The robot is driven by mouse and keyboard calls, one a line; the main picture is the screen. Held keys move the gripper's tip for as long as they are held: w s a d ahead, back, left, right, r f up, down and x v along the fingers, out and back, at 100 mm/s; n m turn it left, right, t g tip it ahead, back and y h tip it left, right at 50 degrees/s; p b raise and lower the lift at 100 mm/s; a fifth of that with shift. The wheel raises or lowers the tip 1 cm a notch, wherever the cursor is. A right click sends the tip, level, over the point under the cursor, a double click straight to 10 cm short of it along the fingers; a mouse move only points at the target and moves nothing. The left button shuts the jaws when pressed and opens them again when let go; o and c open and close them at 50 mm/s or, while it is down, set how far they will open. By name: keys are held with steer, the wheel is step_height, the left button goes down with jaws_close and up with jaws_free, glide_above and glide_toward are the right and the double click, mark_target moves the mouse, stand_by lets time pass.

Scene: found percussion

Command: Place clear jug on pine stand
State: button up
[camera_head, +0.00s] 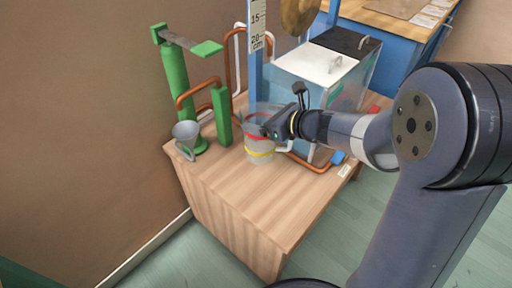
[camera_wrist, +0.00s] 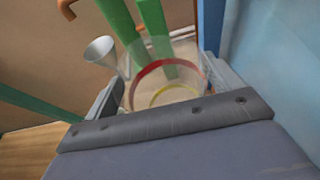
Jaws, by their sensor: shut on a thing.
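The clear jug (camera_head: 261,153), with a red band and a yellow band, is in the middle of the head view. My gripper (camera_head: 270,127) is shut on its upper part. In the wrist view the jug (camera_wrist: 166,72) sits between my two fingers (camera_wrist: 166,88). It looks about upright. It appears over a light wood table (camera_head: 235,201); I cannot tell if its base touches the top. I see no separate pine stand that I can name surely; the table is the only pale wood support near the jug. My fingers hide part of the jug's right side.
A green post stand (camera_head: 178,90) and a grey metal funnel (camera_head: 186,136) are left of the jug. A blue upright with a scale (camera_head: 257,35), copper pipes and a clear tank (camera_head: 335,72) crowd behind and right. The table's front part is bare.

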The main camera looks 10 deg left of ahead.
steer(key=shift+f+b, duration=1.1)
steer(key=shift+f, duration=2.05)
steer(key=shift+f, duration=0.15)
steer(key=o, duration=1.2)
steer(key=shift+c, duration=0.2)
steer(key=shift+r, duration=0.3)
steer(key=p+v, duration=0.3)
steer(key=v, duration=0.9)
steer(key=shift+f, duration=0.1)
